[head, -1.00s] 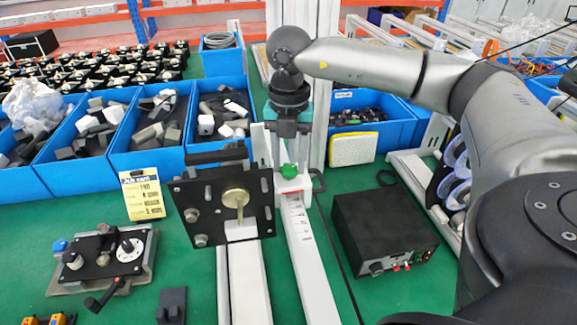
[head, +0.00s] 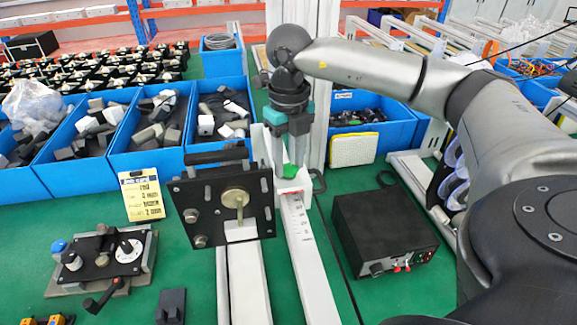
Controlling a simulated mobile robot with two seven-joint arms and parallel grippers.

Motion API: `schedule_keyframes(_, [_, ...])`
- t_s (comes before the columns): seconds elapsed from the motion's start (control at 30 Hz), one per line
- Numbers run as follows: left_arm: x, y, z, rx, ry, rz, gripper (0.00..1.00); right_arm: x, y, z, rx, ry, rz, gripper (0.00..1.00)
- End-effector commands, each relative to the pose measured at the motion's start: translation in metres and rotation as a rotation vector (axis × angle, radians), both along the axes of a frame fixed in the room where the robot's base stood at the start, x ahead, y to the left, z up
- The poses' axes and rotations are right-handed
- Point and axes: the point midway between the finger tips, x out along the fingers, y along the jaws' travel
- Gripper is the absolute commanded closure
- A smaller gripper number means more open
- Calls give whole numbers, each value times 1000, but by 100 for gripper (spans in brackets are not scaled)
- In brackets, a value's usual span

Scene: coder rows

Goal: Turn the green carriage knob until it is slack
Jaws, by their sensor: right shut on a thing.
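The green carriage knob (head: 291,170) sits on the white and red carriage on the white rail with a printed scale (head: 298,222). My right gripper (head: 289,158) comes down from above and is shut on the knob, its fingers hiding much of it. The black square plate (head: 205,222) with a brass disc (head: 236,197) stands beside the rail, to the left. My left gripper is not in view.
A black box with dials (head: 383,232) stands right of the rail. Blue bins (head: 160,165) of parts line the back. A yellow card (head: 142,196) and a knobbed fixture (head: 103,260) are at left. A white post rises behind the gripper.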

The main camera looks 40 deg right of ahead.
Motion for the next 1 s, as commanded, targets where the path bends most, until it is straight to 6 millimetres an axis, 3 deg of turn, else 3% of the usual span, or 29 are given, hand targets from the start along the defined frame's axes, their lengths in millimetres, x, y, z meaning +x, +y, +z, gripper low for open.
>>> schedule_keyframes(0.17, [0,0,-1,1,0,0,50,0,0,0,-1,1,118,100])
schedule_keyframes(0.8, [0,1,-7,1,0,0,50,0,0,1,0,0,825,100])
schedule_keyframes(1.0, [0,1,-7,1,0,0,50,0,0,1,0,1,900,100])
